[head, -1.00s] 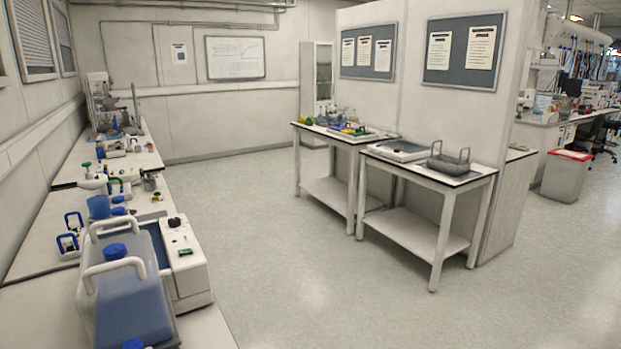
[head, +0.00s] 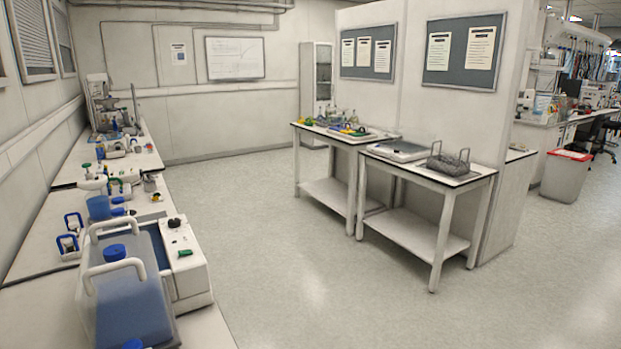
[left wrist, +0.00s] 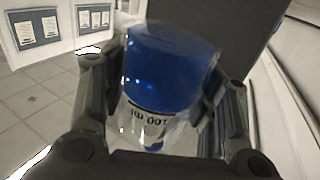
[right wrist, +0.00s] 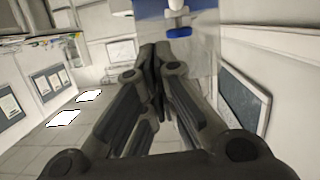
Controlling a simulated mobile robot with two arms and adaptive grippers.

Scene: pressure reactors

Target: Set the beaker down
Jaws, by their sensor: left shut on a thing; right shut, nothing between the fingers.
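In the left wrist view my left gripper (left wrist: 168,70) is shut on a clear beaker (left wrist: 150,128) with blue liquid and a dark "100 ml" mark. The fingers lie on both sides of it. What is under the beaker cannot be seen, so I cannot tell whether it touches a surface. In the right wrist view my right gripper (right wrist: 155,58) is shut and empty, its fingertips together. Neither gripper shows in the head view.
A blue-filled carboy (head: 130,300) with white handles and a white instrument (head: 183,262) stand on the left bench. A blue container (head: 98,207) stands behind them. Across the open floor, a table (head: 470,179) holds a wire basket (head: 448,163) and a flat device (head: 398,151).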

